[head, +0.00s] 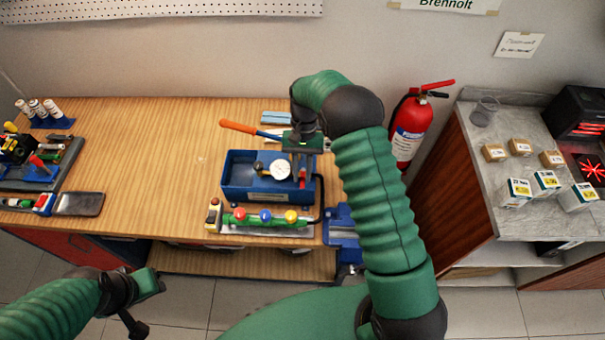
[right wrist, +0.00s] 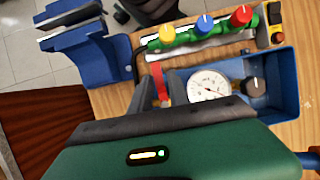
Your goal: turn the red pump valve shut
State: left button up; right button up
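The blue pump box (head: 240,188) stands on the wooden bench, with a white round gauge (head: 280,169) and a black knob. Its red valve lever (head: 302,178) shows at the box's right end. My right gripper (head: 303,148) is over that end, pointing down. In the right wrist view the red valve (right wrist: 161,84) shows between the two dark fingers (right wrist: 160,98), which stand apart; whether they touch it is unclear. The gauge (right wrist: 208,86) is just right of them. My left gripper (head: 150,284) is off the bench's front edge, its opening unclear.
A green manifold (head: 266,217) with yellow, blue and red knobs lies in front of the pump. A blue vise (head: 342,228) is at the bench's front right. An orange-handled tool (head: 240,127) lies behind the box. The bench left of the pump is mostly clear.

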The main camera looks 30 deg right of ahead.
jog(key=shift+o, duration=1)
jog(key=shift+f, duration=0.2)
jog(key=shift+r, duration=0.15)
jog(key=b+v, duration=0.2)
jog(key=v, duration=0.5)
jog(key=shift+w+d+r, duration=0.15)
jog(key=shift+w+r, duration=0.1)
jog(key=shift+w, duration=0.05)
notch_tip(320, 180, up, 8)
send_over(303, 169)
jog(key=w+d, duration=0.2)
jog(key=w, duration=0.1)
jog(key=shift+r, duration=0.1)
jog(key=shift+a, duration=0.15)
